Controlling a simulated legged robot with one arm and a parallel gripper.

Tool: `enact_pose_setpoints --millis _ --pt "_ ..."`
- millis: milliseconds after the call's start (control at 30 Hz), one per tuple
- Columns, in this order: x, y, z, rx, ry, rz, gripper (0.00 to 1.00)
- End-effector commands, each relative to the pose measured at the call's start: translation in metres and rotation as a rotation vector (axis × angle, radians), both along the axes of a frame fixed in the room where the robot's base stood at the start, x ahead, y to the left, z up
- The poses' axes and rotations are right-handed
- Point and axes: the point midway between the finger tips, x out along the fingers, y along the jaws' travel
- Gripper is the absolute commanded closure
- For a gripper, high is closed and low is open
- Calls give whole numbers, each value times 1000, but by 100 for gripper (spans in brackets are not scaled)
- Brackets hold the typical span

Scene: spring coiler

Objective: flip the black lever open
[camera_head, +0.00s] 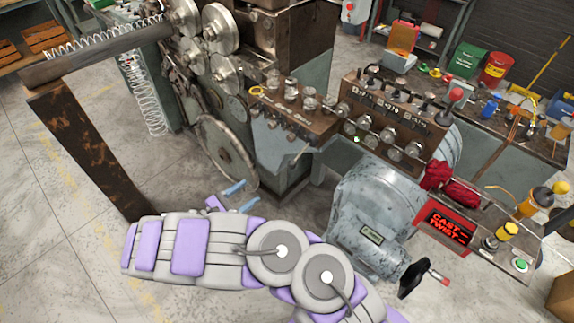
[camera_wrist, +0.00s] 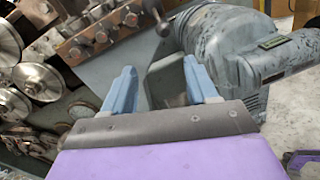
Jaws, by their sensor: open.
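A black lever (camera_head: 412,279) with a red-tipped grip sticks out at the lower right end of the grey motor housing (camera_head: 372,215) in the head view. My gripper (camera_head: 241,196) is well to the left of it, low in front of the coiler, with its light blue fingers apart. In the wrist view my gripper (camera_wrist: 160,68) is open and nothing shows held between the fingers. A small dark lever-like part (camera_wrist: 158,18) shows at the top of that view, beyond the fingertips; I cannot tell whether it is the same lever. The grey motor housing also fills the right (camera_wrist: 225,50).
The coiler's metal rollers (camera_head: 217,27) and machine body stand ahead. A rusty post (camera_head: 88,150) stands left. A control panel with a red display (camera_head: 447,228) and a red cloth (camera_head: 450,185) lie right. Concrete floor (camera_head: 60,220) is open at the left.

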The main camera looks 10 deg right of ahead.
Motion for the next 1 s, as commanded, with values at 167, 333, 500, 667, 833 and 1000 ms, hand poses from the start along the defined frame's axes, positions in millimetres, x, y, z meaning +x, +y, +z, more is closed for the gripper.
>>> enact_pose_setpoints --millis 167,333,500,667,833,1000 --pt "12 -30 2 1 -2 -8 42" --pt "29 -56 2 -1 -4 -9 42" --pt "46 -81 1 -4 -2 -7 42" --pt "61 -108 1 -6 -1 -9 42" --pt "74 -133 1 0 -2 -8 42" --pt "81 -147 2 3 -2 -6 42"
